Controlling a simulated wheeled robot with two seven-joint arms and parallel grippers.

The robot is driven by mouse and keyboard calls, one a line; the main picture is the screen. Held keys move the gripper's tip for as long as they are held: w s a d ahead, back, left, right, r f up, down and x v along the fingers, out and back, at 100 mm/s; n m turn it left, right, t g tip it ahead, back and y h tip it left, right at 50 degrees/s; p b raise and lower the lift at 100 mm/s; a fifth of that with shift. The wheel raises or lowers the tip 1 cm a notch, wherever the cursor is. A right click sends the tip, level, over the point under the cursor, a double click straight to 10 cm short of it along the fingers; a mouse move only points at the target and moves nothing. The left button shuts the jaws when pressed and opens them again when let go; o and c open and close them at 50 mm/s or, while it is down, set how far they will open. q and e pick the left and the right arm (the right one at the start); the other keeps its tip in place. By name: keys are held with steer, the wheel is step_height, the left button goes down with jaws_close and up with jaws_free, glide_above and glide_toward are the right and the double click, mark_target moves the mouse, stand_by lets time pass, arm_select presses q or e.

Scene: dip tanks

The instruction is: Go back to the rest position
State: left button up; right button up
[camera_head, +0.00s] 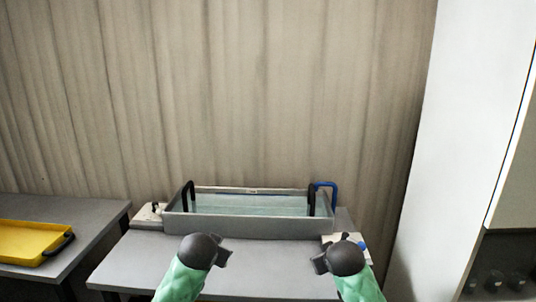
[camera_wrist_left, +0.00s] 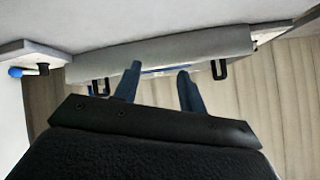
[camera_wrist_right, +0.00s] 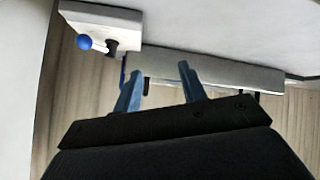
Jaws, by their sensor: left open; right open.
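My left gripper (camera_head: 222,252) is in front of the left part of a grey tank (camera_head: 240,228) in the head view. Its two fingers are apart with nothing between them in the left wrist view (camera_wrist_left: 158,72). My right gripper (camera_head: 318,262) is in front of the tank's right part. Its fingers are also apart and empty in the right wrist view (camera_wrist_right: 157,72). Both grippers are clear of the tank.
The tank holds pale liquid (camera_head: 250,206) and stands on a grey table (camera_head: 135,265). Black handles (camera_head: 312,198) rise at its ends, with a blue handle (camera_head: 334,192) at right. A blue-knobbed lever (camera_wrist_right: 84,42) stands beside it. A yellow tray (camera_head: 30,240) lies on the left table.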

arm_select(q)
steer(key=s+f+n+g, duration=0.1)
steer(key=s+f+g, duration=0.3)
steer(key=s+f, duration=1.4)
steer(key=s+f+n+g, duration=0.2)
steer(key=s+f+g, duration=0.2)
steer(key=s+f, duration=1.5)
steer(key=s, duration=0.7)
steer(key=shift+a+g+h, duration=0.25)
steer(key=shift+g+h, duration=0.15)
arm_select(e)
steer(key=s+f+g, duration=0.2)
steer(key=s+f, duration=0.9)
steer(key=s, duration=0.3)
steer(key=s+a+f+m+g, duration=0.1)
steer(key=s+f+g, duration=0.2)
steer(key=s+f, duration=0.9)
steer(key=s+f+m+g, duration=0.1)
steer(key=s+f+g, duration=0.2)
steer(key=s+f, duration=0.8)
steer(key=s, duration=0.6)
steer(key=shift+s+a+f+y, duration=0.2)
steer(key=shift+a+f+y, duration=0.05)
steer(key=shift+y, duration=0.15)
arm_select(q)
steer(key=shift+s+r, duration=0.1)
